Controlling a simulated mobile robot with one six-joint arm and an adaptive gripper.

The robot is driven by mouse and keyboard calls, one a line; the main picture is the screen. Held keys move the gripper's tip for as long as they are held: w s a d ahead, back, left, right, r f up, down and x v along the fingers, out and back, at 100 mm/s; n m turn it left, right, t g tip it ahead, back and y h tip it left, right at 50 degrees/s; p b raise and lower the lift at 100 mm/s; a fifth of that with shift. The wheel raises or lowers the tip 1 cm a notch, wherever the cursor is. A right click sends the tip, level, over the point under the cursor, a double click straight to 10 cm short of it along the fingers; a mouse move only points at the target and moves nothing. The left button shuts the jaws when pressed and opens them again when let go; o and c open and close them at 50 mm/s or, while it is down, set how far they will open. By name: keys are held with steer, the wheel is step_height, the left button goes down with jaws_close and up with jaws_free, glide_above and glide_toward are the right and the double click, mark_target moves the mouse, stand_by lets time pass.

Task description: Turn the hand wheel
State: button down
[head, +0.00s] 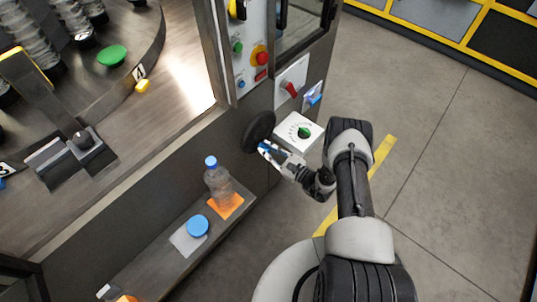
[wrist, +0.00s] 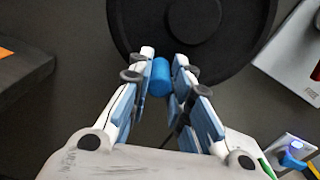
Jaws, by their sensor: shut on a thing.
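The hand wheel (head: 257,131) is a black disc on the dark front panel of the machine. In the wrist view the black wheel (wrist: 235,40) fills the top middle. Its blue handle (wrist: 159,77) stands out from the wheel near the lower rim. My gripper (head: 268,149) is at the lower edge of the wheel. In the wrist view my gripper (wrist: 160,75) has its two fingers on either side of the blue handle and is shut on it. The wheel's lower rim is partly hidden behind the fingers.
A white dial box with a green knob (head: 304,132) sits right of the wheel, close to my arm. A red switch (head: 290,89) is above. A bottle with a blue cap (head: 218,182) and a blue round lid (head: 197,226) stand on the ledge at lower left. Open floor lies right.

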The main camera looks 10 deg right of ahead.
steer(key=shift+w+d+r, duration=0.1)
steer(key=shift+w+d, duration=0.1)
steer(key=shift+d, duration=0.15)
steer(key=c, duration=1.5)
jaws_free()
steer(key=shift+o, duration=0.2)
steer(key=shift+a, duration=0.1)
steer(key=v, duration=1.2)
